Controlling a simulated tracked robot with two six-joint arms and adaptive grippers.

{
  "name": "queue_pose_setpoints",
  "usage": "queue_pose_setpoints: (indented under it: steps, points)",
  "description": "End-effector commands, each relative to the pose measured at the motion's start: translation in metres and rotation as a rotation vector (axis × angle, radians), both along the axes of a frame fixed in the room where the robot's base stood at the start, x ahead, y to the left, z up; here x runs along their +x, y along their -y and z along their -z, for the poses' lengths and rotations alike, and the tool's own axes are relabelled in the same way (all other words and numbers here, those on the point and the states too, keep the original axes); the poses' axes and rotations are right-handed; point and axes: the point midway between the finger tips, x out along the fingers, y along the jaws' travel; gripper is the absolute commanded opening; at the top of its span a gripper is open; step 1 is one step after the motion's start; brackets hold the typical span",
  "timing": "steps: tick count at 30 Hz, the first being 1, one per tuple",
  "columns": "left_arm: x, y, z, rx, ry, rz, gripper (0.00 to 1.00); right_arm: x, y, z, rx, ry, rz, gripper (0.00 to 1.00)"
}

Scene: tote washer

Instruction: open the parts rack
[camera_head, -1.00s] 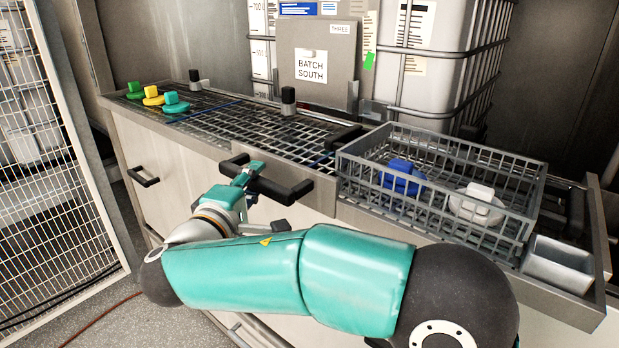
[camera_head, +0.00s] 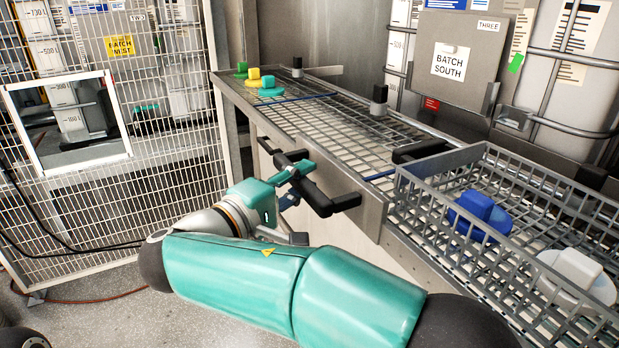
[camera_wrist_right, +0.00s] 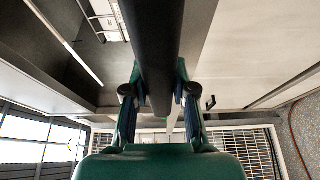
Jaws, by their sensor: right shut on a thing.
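A pale grey front panel (camera_head: 370,207), which I take to be the front of the parts rack, stands at the edge of the wire-grid top. A thick black bar handle (camera_head: 318,198) is fixed on it. In the right wrist view the black bar (camera_wrist_right: 155,50) runs between the two fingers of the right gripper (camera_wrist_right: 158,98). Whether the panel stands out from the bench front I cannot tell. My left gripper is not in view.
A grey wire basket (camera_head: 430,190) with a blue part (camera_head: 480,217) and a white part (camera_head: 577,275) stands on the right. Green, yellow and teal parts (camera_head: 268,88) sit at the grid's far end. A mesh fence (camera_head: 185,130) stands left, with open floor before it.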

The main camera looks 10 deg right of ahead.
Motion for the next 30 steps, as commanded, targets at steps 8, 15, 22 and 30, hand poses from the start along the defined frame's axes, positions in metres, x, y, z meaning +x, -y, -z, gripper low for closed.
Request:
queue_pose_setpoints:
  steps: [8, 15, 22, 30]
  points:
    - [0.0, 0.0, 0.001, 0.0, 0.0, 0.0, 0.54, 0.0, 0.002, 0.005, -0.001, -0.012, 0.006, 0.34]
    - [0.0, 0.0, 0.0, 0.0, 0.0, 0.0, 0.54, 0.0, 0.003, 0.003, 0.0, -0.006, 0.007, 0.52]
    - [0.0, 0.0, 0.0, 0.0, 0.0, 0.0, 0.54, -0.001, 0.001, 0.002, 0.001, -0.003, 0.006, 0.52]
    - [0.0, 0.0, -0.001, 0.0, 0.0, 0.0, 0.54, -0.019, -0.022, 0.002, 0.0, -0.004, 0.002, 0.52]
